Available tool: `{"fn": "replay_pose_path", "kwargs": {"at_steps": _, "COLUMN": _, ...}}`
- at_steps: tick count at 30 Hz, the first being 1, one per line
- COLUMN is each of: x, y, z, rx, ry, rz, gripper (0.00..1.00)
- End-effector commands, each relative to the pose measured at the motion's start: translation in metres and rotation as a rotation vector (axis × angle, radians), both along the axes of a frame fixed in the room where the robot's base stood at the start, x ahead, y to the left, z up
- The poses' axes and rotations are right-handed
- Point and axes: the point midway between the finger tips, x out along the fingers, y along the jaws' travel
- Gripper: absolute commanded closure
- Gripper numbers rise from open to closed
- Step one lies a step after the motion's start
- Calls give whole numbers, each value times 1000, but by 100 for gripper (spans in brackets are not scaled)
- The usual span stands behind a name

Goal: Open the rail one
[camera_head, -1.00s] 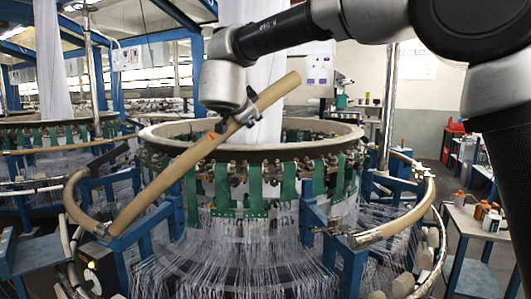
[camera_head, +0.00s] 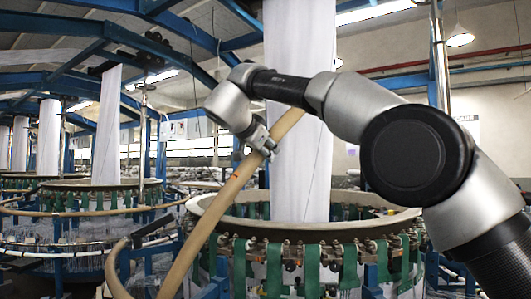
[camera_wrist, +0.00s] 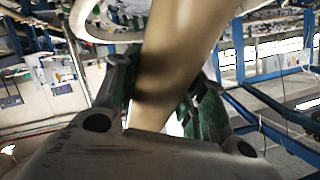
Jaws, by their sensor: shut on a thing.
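The rail one is a tan, slightly curved bar (camera_head: 235,185). It slants steeply from the upper right down to the lower left, in front of the left part of the loom's ring. Its lower end runs out of the bottom of the head view. My gripper (camera_head: 262,142) is shut on the rail near its upper end. In the wrist view the rail (camera_wrist: 175,60) passes between the two fingers of my gripper (camera_wrist: 160,92), with a finger on each side. The circular loom (camera_head: 300,228) has a cream ring with green straps below it.
A white fabric column (camera_head: 298,90) rises from the loom's middle, behind my arm. Another curved tan rail (camera_head: 116,270) stands at the lower left. More looms (camera_head: 95,192) stand at the back left. Blue beams (camera_head: 110,35) cross overhead.

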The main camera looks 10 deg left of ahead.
Motion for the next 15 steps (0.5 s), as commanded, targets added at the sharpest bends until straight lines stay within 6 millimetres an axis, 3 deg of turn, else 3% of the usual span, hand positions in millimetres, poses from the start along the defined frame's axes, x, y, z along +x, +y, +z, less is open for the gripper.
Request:
{"fn": "replay_pose_path", "kwargs": {"at_steps": 7, "x": 1, "y": 0, "z": -3, "rx": -5, "ry": 3, "rz": 0, "gripper": 100}}
{"fn": "replay_pose_path", "kwargs": {"at_steps": 8, "x": 1, "y": 0, "z": -3, "rx": -5, "ry": 3, "rz": 0, "gripper": 55}}
{"fn": "replay_pose_path", "kwargs": {"at_steps": 11, "x": 1, "y": 0, "z": -3, "rx": -4, "ry": 3, "rz": -1, "gripper": 37}}
{"fn": "replay_pose_path", "kwargs": {"at_steps": 15, "x": 1, "y": 0, "z": -2, "rx": -2, "ry": 1, "rz": -1, "gripper": 37}}
